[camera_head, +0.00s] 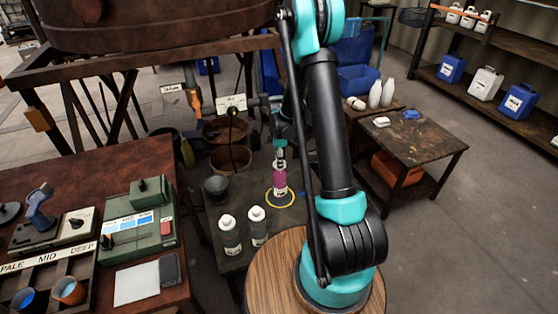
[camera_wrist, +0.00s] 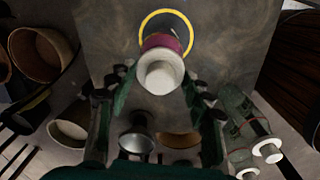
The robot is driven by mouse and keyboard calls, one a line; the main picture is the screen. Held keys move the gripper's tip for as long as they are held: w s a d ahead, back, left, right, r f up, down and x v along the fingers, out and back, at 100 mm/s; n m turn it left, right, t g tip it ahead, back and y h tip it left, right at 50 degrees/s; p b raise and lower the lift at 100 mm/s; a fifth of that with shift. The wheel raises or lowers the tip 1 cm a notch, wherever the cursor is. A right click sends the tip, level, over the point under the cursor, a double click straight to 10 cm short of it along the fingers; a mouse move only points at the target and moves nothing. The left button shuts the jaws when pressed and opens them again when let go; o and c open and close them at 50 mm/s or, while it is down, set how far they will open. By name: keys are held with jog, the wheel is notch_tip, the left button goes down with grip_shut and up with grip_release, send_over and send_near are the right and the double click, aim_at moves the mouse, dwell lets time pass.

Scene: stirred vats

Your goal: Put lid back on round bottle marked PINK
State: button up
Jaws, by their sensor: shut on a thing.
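The round bottle with pink contents (camera_head: 280,181) stands upright inside a yellow ring on the dark low table. It also shows in the wrist view (camera_wrist: 162,41), behind a white lid (camera_wrist: 159,74). My gripper (camera_head: 279,156) is directly above the bottle, pointing down. In the wrist view its fingers come in from both sides around the white lid, and it is shut on it. The lid is in line with the bottle's top; I cannot tell whether it rests on the neck or is slightly above. The bottle's label is too small to read.
Two white-capped bottles (camera_head: 244,228) stand on the same table, nearer me. A round wooden stool top (camera_head: 262,262) is in front. The table right of the ring looks clear.

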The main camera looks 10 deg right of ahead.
jog(key=o, duration=1.4)
jog(key=shift+r, duration=0.1)
jog(key=shift+r, duration=3.4)
grip_shut()
jog(key=shift+f, duration=0.65)
